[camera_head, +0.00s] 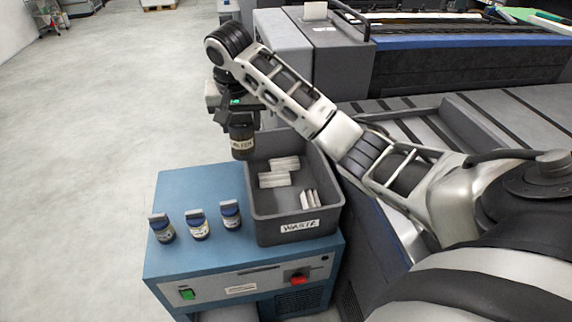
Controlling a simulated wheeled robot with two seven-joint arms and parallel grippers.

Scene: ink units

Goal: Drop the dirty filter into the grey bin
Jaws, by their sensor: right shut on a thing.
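My right gripper (236,118) points down and is shut on the dirty filter (242,142). The filter is a dark cylinder with a pale label band, hanging upright. In the picture it overlaps the back left corner of the grey bin (296,226). I cannot tell whether it is over the opening or just outside the rim. The bin is open-topped, carries a "WASTE" label and stands on a blue cabinet. Several white blocks lie inside it. My left gripper is out of view.
Three small dark-and-white canisters (197,224) stand in a row on the blue cabinet top (175,262), left of the bin. The cabinet front has a green button and a red switch. A large grey machine (505,115) stands to the right. Open floor lies to the left.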

